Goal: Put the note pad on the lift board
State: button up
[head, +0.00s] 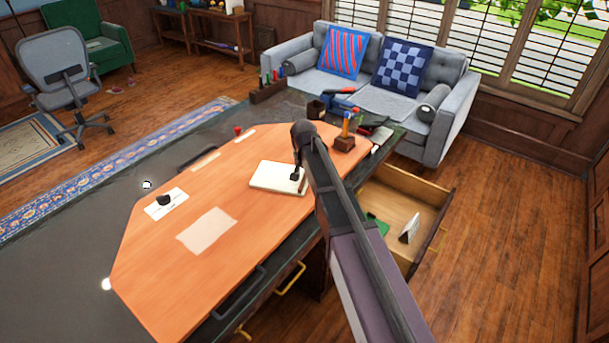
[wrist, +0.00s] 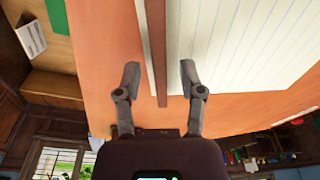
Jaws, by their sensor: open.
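A white lined note pad (head: 274,178) lies on the orange board (head: 150,262) with cut corners, set in the dark desk top. This is the only board-like surface I can make out as the lift board. My gripper (head: 297,178) points down at the pad's right end. In the wrist view, the open fingers of my gripper (wrist: 159,80) stand on either side of the pad's brown and white edge strip, with gaps. The lined page of the note pad (wrist: 240,40) spreads to the right, behind the right finger. Contact cannot be told.
A pale sheet (head: 207,230) and a white card with a dark object (head: 166,203) lie on the board. A pen holder (head: 345,142) stands right of the pad. An open drawer (head: 405,205) juts out at the desk's right. The board's middle front is clear.

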notch_tip(320, 180, up, 12)
jog(key=s+p, duration=0.1)
jog(key=p, duration=1)
jog(key=shift+s+f, duration=0.15)
jog(key=shift+s, duration=0.1)
jog(key=shift+a, duration=0.1)
dwell(0.4)
jog(key=s+d+n, duration=0.1)
jog(key=s+d, duration=0.7)
jog(key=s, duration=0.3)
jog(key=s+d+n+g, duration=0.1)
jog(key=s+d+n, duration=0.1)
jog(key=s+d, duration=0.6)
jog(key=s, duration=0.3)
jog(key=shift+f, duration=0.1)
